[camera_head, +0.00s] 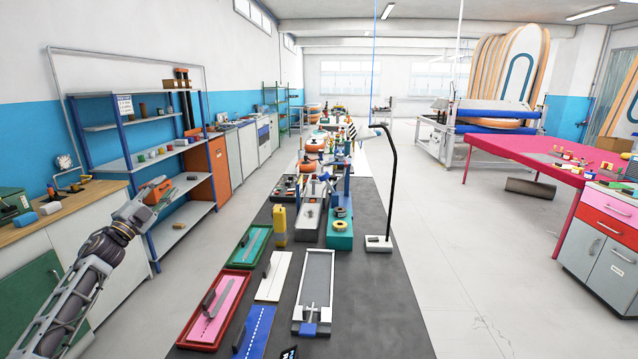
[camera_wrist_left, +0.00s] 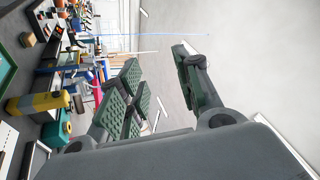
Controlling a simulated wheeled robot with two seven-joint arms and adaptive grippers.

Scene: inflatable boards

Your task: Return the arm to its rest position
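My left arm comes in from the lower left of the head view, raised beside the long dark workbench (camera_head: 380,290). Its gripper (camera_head: 155,190) is in the air in front of the blue-framed shelf. In the left wrist view the gripper (camera_wrist_left: 160,85) shows two green-padded fingers spread apart, with nothing between them. My right gripper is not in view.
On the bench are a pink board in a red tray (camera_head: 187,338), a teal tray (camera_head: 232,262), a grey channel fixture (camera_head: 316,275), a yellow bottle (camera_head: 280,226) and a black lamp (camera_head: 391,190). A blue-framed shelf (camera_head: 135,160) stands left.

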